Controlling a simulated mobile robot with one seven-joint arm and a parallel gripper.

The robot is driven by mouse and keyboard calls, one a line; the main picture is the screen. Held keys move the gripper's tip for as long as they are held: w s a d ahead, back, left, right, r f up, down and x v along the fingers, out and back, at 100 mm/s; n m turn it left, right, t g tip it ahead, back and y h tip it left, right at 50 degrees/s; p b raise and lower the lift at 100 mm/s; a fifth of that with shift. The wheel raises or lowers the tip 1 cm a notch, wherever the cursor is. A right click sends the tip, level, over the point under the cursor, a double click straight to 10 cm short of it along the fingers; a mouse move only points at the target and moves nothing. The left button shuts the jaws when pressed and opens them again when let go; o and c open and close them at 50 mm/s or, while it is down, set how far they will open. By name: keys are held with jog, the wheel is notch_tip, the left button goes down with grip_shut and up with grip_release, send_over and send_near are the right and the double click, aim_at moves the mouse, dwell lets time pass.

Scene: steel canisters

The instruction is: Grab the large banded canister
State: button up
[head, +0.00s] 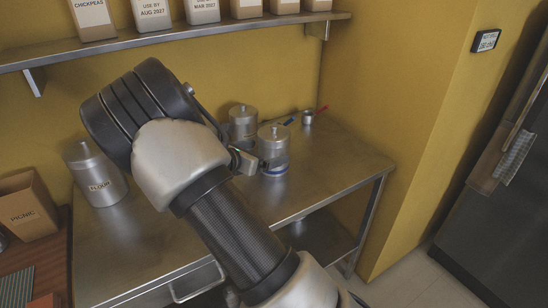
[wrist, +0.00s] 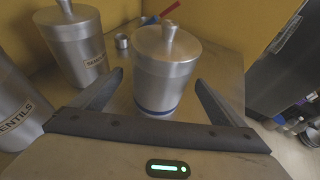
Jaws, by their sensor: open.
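The banded canister (wrist: 166,75) is a steel cylinder with a knobbed lid and a blue band near its base. It stands upright on the steel table and is also seen in the head view (head: 273,142). My gripper (wrist: 158,77) is open, with one dark finger on each side of the canister's lower body. A gap shows between each finger and the canister, and nothing is held. In the head view my arm hides most of the gripper.
A labelled canister (wrist: 75,45) stands close behind left, and another labelled "LENTILS" (wrist: 15,110) is at the left edge. A small steel cup (head: 307,118) and a red-ended item (head: 322,109) lie behind. The table's right side (head: 340,165) is clear. A shelf (head: 180,36) hangs above.

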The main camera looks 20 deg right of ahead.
jog(key=b+x, duration=0.1)
jog(key=x, duration=0.3)
jog(key=shift+d+f, duration=0.2)
jog(key=shift+d, duration=0.15)
jog(key=shift+w+d, duration=0.2)
jog(key=shift+w, duration=0.1)
jog(key=c, duration=1.3)
